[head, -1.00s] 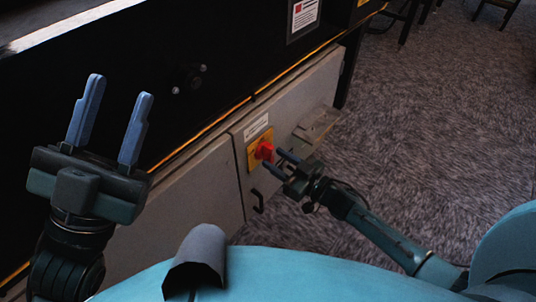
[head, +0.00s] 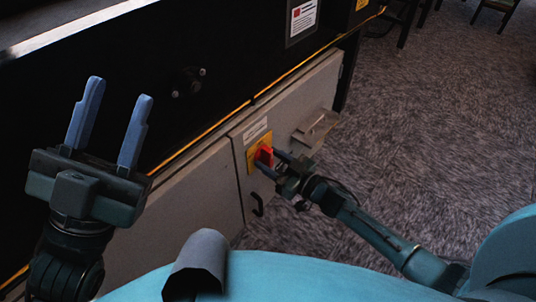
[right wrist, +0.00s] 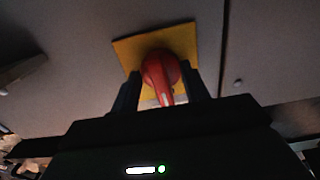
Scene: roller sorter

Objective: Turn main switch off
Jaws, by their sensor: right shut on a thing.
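The main switch is a red rotary knob (head: 265,156) on a yellow plate (head: 252,163), set on the grey cabinet door. My right gripper (head: 269,162) is at the knob, with one finger on each side, shut on it. In the right wrist view the red knob (right wrist: 161,74) sits between the two dark fingers, on the yellow plate (right wrist: 126,50); its pointer is toward the bottom of the picture. My left gripper (head: 110,130) is open and empty, raised in front of the black machine side, far from the switch.
A black door handle (head: 258,205) is below the switch. A white label (head: 255,126) is above it. A small grey ledge (head: 316,128) juts out to the right of the switch. Carpeted floor (head: 440,130) on the right is clear.

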